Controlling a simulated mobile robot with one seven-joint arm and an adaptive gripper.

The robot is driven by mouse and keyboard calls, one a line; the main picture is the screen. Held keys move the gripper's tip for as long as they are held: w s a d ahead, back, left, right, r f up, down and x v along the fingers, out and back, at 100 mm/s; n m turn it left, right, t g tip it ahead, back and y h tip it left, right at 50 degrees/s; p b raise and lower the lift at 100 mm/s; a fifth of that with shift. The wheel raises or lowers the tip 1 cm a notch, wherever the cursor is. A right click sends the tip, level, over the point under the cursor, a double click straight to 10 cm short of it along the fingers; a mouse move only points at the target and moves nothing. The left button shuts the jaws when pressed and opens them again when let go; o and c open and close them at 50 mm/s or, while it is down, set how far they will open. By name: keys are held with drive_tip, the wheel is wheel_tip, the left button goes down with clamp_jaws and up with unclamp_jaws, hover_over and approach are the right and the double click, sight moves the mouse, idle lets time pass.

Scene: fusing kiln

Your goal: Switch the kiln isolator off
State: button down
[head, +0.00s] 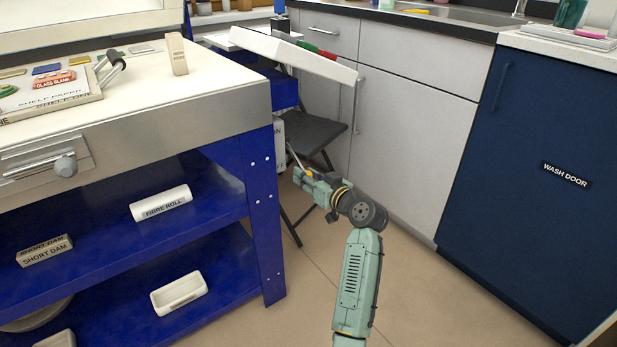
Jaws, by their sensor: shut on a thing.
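My gripper (306,176) is beyond the right end of the blue bench, low in front of a folding chair. It is shut on a thin grey rod (292,154) that points up and left from it. Just beyond the rod's upper end, a pale box (278,131) with dark lettering ending in "ON" is mostly hidden behind the bench leg. I cannot tell whether this box is the kiln isolator, or whether the rod touches it. No switch handle shows clearly.
The blue bench (263,215) stands at left, its shelves holding a fibre roll (160,203) and short dam (44,250). The dark folding chair (312,132) is behind my gripper. Grey cupboards (415,140) and a blue wash door (540,170) stand right. Floor is open between.

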drive_tip(key=shift+a+f, duration=0.15)
drive_tip(key=shift+f, duration=0.3)
drive_tip(key=c, duration=1.6)
unclamp_jaws()
drive_tip(key=o, duration=0.4)
drive_tip(key=shift+r, duration=0.2)
drive_tip(key=shift+c, duration=0.2)
drive_tip(key=shift+r, duration=0.1)
wheel_tip(320, 180, up, 10)
drive_tip(key=shift+f, duration=0.1)
